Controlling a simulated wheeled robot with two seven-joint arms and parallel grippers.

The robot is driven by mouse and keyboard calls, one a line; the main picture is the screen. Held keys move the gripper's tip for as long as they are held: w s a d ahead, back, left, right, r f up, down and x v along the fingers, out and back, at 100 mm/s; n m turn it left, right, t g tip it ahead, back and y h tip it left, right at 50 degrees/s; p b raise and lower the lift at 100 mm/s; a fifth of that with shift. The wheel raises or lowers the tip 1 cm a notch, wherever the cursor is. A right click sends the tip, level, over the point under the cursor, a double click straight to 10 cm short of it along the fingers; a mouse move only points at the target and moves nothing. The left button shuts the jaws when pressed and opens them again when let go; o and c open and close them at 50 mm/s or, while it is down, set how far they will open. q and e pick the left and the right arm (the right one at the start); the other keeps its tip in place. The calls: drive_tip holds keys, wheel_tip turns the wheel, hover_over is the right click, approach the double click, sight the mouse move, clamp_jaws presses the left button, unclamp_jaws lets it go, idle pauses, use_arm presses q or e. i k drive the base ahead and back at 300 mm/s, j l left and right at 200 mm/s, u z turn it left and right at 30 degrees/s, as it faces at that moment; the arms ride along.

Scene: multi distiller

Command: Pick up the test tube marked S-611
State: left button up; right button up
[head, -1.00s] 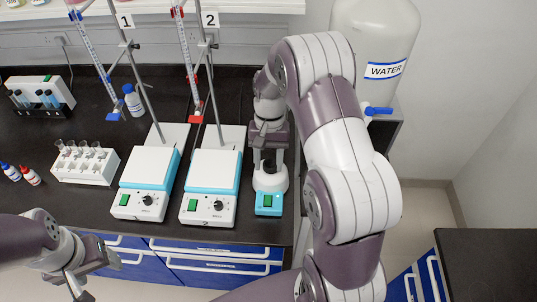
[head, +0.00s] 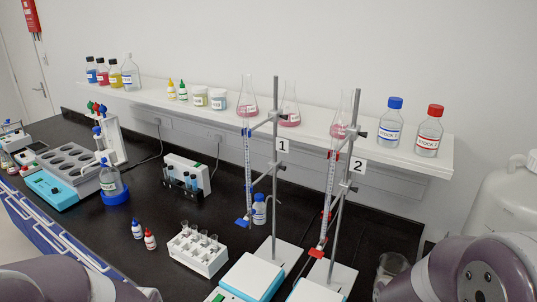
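A white rack (head: 198,254) on the black bench, at the lower middle of the head view, holds several clear glass tubes (head: 200,236). Behind it, a dark rack (head: 180,186) in front of a white device holds several small tubes with bluish contents. I cannot read S-611 on any tube. My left arm shows at the lower left edge and my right arm at the lower right. Neither gripper shows in the head view.
Two burette stands marked 1 (head: 283,147) and 2 (head: 358,166) rise beside the white rack. Two small dropper bottles (head: 150,239) stand left of it. A shelf (head: 320,128) with flasks and bottles runs behind. Bare bench lies left of the dropper bottles.

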sight(186, 230)
drive_tip(key=i+j+z, duration=0.1)
drive_tip(key=z, duration=0.8)
drive_tip(key=j+z, duration=0.25)
drive_tip(key=j, duration=0.5)
drive_tip(key=j+z, duration=0.25)
drive_tip(key=j, duration=0.5)
drive_tip(key=k+j+z, duration=0.1)
drive_tip(key=j+z, duration=0.15)
drive_tip(key=j, duration=0.5)
